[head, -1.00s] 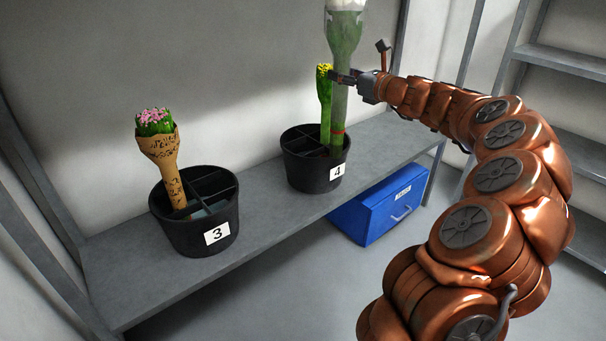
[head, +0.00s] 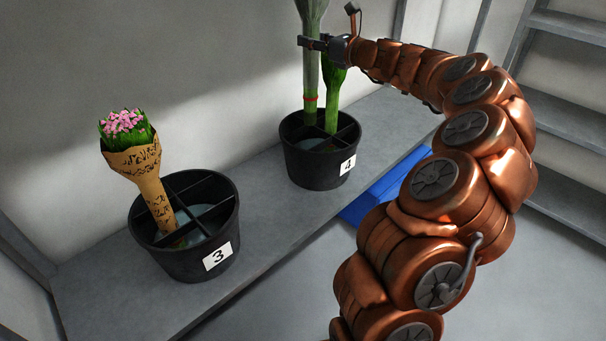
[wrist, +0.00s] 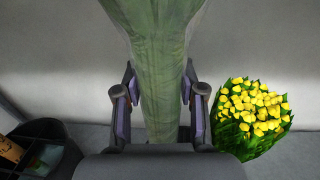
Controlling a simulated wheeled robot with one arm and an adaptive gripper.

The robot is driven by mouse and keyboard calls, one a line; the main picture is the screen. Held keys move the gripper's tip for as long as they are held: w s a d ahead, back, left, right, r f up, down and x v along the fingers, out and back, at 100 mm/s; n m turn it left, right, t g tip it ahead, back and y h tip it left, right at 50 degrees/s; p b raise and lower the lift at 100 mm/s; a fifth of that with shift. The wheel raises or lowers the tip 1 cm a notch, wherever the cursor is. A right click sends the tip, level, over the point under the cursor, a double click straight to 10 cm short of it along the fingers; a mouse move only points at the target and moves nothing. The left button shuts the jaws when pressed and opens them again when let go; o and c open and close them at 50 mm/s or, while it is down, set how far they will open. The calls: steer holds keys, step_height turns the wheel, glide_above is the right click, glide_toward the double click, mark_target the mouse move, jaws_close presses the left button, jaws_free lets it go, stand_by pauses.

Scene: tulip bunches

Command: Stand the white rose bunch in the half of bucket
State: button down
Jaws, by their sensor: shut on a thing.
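My gripper (head: 312,43) is shut on a tall bunch in pale green wrapping (head: 311,72) with a red band low down. Its flower head is cut off in both current views; the earlier head view shows a white top. In the wrist view my gripper's fingers (wrist: 160,108) flank the wrapping (wrist: 160,60). The bunch hangs upright over the left back part of the black bucket labelled 4 (head: 315,172). Its foot appears within the rim, but I cannot tell how deep. A bunch with yellow flowers (wrist: 252,112) stands in the same bucket, right of the held one.
A black divided bucket labelled 3 (head: 188,262) holds a pink bunch in brown paper (head: 148,178), leaning left. Both buckets stand on a grey shelf (head: 270,212). A blue box (head: 385,188) is below it. The wall (head: 200,60) is close behind.

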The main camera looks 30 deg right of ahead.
steer(key=b, duration=0.9)
glide_above(310, 112)
steer(key=w+d, duration=0.1)
steer(key=w, duration=0.1)
step_height(310, 112, down, 11)
steer(key=shift+d+f, duration=0.1)
step_height(310, 112, down, 10)
steer(key=b, duration=0.4)
steer(key=shift+f, duration=0.2)
steer(key=shift+r, duration=0.1)
steer(key=c, duration=0.7)
jaws_free()
steer(key=p+v, duration=0.3)
steer(key=v, duration=0.9)
